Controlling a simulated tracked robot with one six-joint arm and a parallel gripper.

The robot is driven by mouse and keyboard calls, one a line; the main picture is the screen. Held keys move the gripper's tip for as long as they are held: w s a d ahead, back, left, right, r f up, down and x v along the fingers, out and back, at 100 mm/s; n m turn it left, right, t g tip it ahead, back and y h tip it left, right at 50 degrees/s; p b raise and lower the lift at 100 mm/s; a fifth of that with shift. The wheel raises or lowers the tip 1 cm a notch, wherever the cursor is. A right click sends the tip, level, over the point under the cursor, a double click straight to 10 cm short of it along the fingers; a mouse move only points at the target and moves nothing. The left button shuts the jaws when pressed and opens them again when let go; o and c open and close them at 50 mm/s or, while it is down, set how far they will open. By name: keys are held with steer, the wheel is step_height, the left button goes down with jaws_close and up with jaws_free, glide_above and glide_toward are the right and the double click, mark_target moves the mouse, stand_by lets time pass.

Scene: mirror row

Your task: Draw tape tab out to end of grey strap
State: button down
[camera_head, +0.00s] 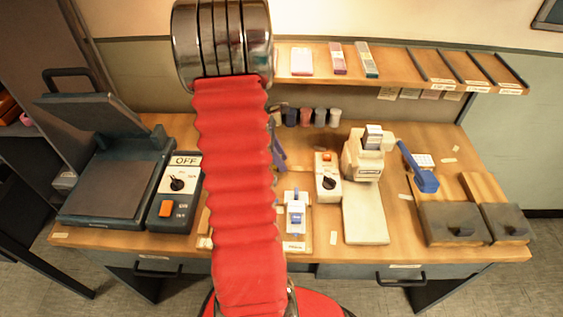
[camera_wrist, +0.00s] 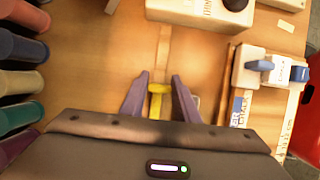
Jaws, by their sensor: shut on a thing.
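In the wrist view, my gripper (camera_wrist: 160,84) has its two purple-grey fingers around a small yellow tab (camera_wrist: 158,89) and is shut on it. A pale, narrow strip (camera_wrist: 164,47) runs straight from the tab toward a cream box with a black knob (camera_wrist: 202,9). I cannot tell whether this strip is the tape or the grey strap, and no separate strap is clear. In the head view, my red-sleeved arm hides the tab and most of the gripper; only a purple part of it shows at the sleeve's right edge.
Several coloured spools (camera_wrist: 22,79) stand close on the left in the wrist view. A white device with blue parts (camera_wrist: 262,68) is on the right; it also shows in the head view (camera_head: 296,214). A cream machine (camera_head: 364,158) stands farther right. Bare wood surrounds the strip.

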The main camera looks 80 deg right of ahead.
steer(key=c, duration=1.4)
jaws_free()
steer(key=shift+o, duration=0.2)
steer(key=v, duration=1.3)
steer(key=shift+r, duration=0.3)
steer(key=shift+w, duration=0.1)
steer(key=shift+a, duration=0.1)
